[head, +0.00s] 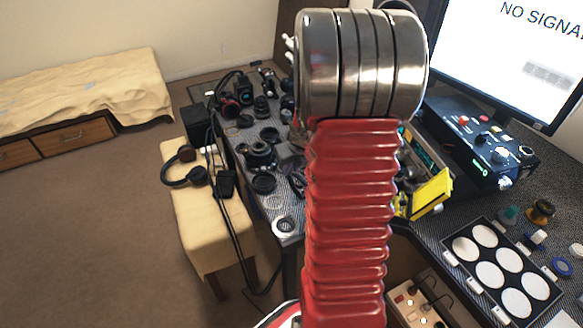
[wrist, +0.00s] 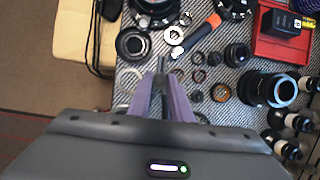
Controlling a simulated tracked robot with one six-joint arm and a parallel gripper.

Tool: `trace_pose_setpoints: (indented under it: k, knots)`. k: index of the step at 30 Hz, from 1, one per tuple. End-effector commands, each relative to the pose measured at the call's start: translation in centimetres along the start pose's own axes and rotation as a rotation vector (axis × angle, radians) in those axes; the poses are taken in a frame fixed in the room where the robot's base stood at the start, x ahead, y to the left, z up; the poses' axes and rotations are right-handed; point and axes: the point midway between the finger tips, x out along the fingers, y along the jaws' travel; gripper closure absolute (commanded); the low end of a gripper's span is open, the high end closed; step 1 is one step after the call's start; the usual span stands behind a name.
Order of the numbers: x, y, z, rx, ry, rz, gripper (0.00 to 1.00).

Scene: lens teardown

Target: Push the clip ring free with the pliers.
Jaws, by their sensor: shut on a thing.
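In the wrist view my gripper (wrist: 160,88) reaches over the patterned bench with its two purple-grey fingers. It is shut on a narrow grey tool (wrist: 160,66), seemingly the pliers, whose tip points away from me. Most of the tool is hidden between the fingers. Several rings lie around the tip: a silver ring (wrist: 174,35) ahead, a dark lens part with a pale ring (wrist: 133,43) to the left, and thin dark rings (wrist: 199,76) to the right. I cannot tell which is the clip ring. In the head view my arm hides the gripper.
An orange-handled tool (wrist: 212,25) lies ahead, beside a red case (wrist: 283,35). Lenses (wrist: 266,89) stand at right. In the head view, headphones lie on a cloth-covered bench (head: 200,245); a yellow-edged box (head: 430,192) and white-disc tray (head: 500,268) are at right.

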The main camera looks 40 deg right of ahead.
Motion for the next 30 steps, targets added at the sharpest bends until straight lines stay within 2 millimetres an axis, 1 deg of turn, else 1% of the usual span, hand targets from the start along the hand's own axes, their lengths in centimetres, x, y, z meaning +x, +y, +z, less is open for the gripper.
trace_pose_setpoints:
  k: [1, 2, 9, 10, 20, 26, 30]
  knots:
    - [0.0, 0.0, 0.0, 0.000, 0.000, 0.000, 1.00]
    - [0.0, 0.0, 0.0, 0.000, 0.000, 0.000, 0.82]
    - [0.0, 0.0, 0.0, 0.000, 0.000, 0.000, 0.99]
    - [0.0, 0.0, 0.0, 0.000, 0.000, 0.000, 1.00]
    - [0.1, 0.4, 0.2, -0.032, 0.001, 0.013, 1.00]
    - [0.4, 2.1, 0.9, -0.163, 0.000, 0.067, 1.00]
    - [0.8, 4.0, 1.6, -0.316, 0.000, 0.132, 1.00]
